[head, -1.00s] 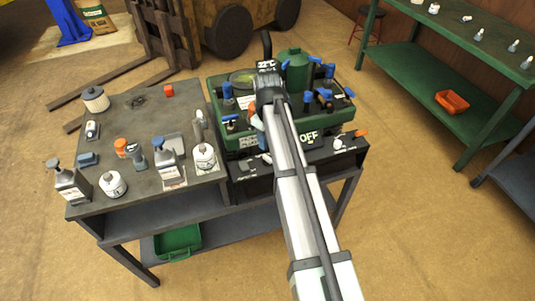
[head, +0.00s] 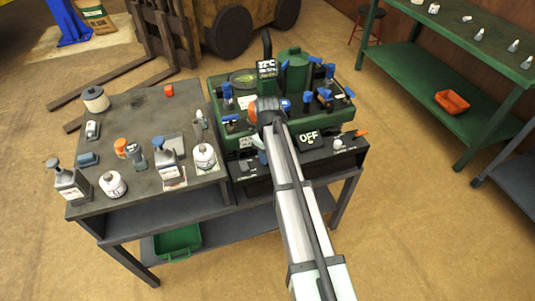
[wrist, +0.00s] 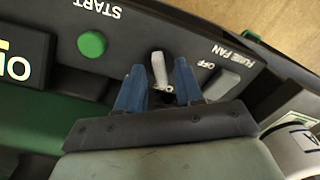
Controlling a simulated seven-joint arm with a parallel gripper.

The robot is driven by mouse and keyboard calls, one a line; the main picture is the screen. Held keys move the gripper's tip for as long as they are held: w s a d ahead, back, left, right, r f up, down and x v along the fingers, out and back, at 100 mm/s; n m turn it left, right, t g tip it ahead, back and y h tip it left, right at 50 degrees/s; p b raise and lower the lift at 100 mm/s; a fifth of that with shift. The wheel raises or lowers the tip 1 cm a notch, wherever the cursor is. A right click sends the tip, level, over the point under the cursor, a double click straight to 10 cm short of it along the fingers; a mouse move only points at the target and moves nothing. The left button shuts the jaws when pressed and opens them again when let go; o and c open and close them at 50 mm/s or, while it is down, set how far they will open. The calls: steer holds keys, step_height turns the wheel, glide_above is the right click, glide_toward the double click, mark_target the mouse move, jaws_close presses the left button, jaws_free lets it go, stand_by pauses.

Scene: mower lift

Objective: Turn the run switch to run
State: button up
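In the wrist view my gripper (wrist: 160,64) is open, its two blue fingers apart over a dark control panel. A pale grey toggle lever (wrist: 158,66) shows in the gap between the fingers, with part of an OFF label near its base. Its name label is hidden, so I cannot tell for sure that it is the run switch. I cannot tell whether a finger touches it. In the head view the gripper is mostly hidden by my arm, at the front of the green machine (head: 228,135).
A green START button (wrist: 92,43) lies left of the lever. A FUME FAN switch (wrist: 218,84) marked OFF is close on the right. A grey table (head: 135,185) with bottles and jars adjoins the machine. A green shelf (head: 415,75) stands at right.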

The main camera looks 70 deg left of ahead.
jaws_close()
steer(key=shift+m, duration=0.4)
steer(key=m, duration=1)
steer(key=shift+m, duration=0.7)
steer(key=shift+o, duration=0.5)
jaws_free()
